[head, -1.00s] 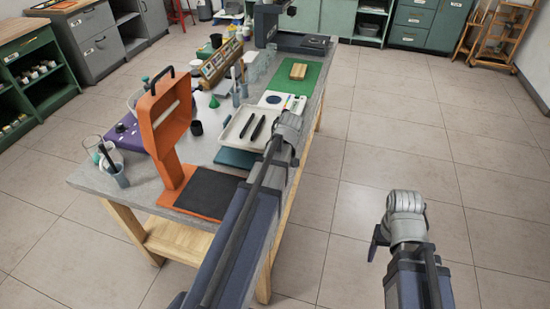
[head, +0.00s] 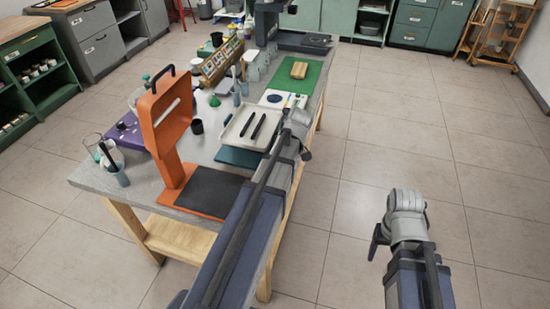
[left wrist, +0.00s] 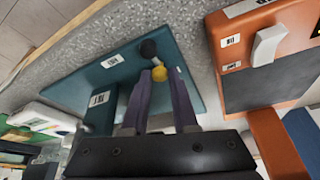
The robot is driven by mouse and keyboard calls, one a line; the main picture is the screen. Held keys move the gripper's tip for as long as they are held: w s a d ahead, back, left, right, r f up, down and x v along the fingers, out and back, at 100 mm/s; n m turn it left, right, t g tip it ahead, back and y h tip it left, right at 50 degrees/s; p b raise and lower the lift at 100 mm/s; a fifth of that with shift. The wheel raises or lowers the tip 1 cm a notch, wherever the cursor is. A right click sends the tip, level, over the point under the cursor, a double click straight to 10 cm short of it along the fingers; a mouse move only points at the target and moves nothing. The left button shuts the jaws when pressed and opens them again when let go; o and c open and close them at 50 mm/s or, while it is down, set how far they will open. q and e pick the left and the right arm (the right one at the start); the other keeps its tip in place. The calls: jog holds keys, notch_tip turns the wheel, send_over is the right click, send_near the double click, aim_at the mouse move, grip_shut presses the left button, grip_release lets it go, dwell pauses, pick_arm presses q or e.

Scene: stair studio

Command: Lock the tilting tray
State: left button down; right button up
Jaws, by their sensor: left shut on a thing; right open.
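The tilting tray (head: 233,130) is a pale, shallow tray with two dark sticks lying in it. It sits over a teal base (head: 240,158) on the workbench. In the left wrist view the teal base (left wrist: 185,60) fills the middle, with a black knob (left wrist: 148,48) beside a yellow part (left wrist: 160,73). My left gripper (left wrist: 162,76) is shut on the yellow part, between its fingertips. In the head view my left arm's end covers the tray's right side, and its fingers are hidden. My right gripper (head: 376,241) is open and empty over the floor. Whether the tray is level I cannot tell.
An orange stand (head: 172,130) with a dark pad (head: 212,190) stands on the near side of the teal base. A green mat (head: 285,80) with a wooden block lies farther back. The workbench (head: 100,178) holds several jars and tools at left.

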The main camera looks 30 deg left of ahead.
pick_arm(q)
jog(key=c, duration=0.7)
grip_release()
jog(key=shift+r, duration=0.15)
jog(key=p+v, duration=0.7)
jog(key=shift+d+r, duration=0.15)
jog(key=shift+r, duration=0.15)
jog(key=s+d+m+h, duration=0.1)
jog(key=s+d+m, duration=0.4)
jog(key=d, duration=0.4)
jog(key=s+d+f+m+h, duration=0.1)
jog(key=s+d+m, duration=0.3)
jog(key=d+m, duration=0.4)
jog(key=s+d+m+h, duration=0.1)
jog(key=s+d+m, duration=0.4)
jog(key=d, duration=0.5)
jog(key=shift+s+d+f+m+g, duration=0.1)
jog(key=shift+s+f+m+g, duration=0.1)
jog(key=shift+m, duration=0.35)
jog(key=shift+s+d+f+m+g, duration=0.1)
jog(key=shift+s+m+g, duration=0.1)
jog(key=shift+m, duration=0.35)
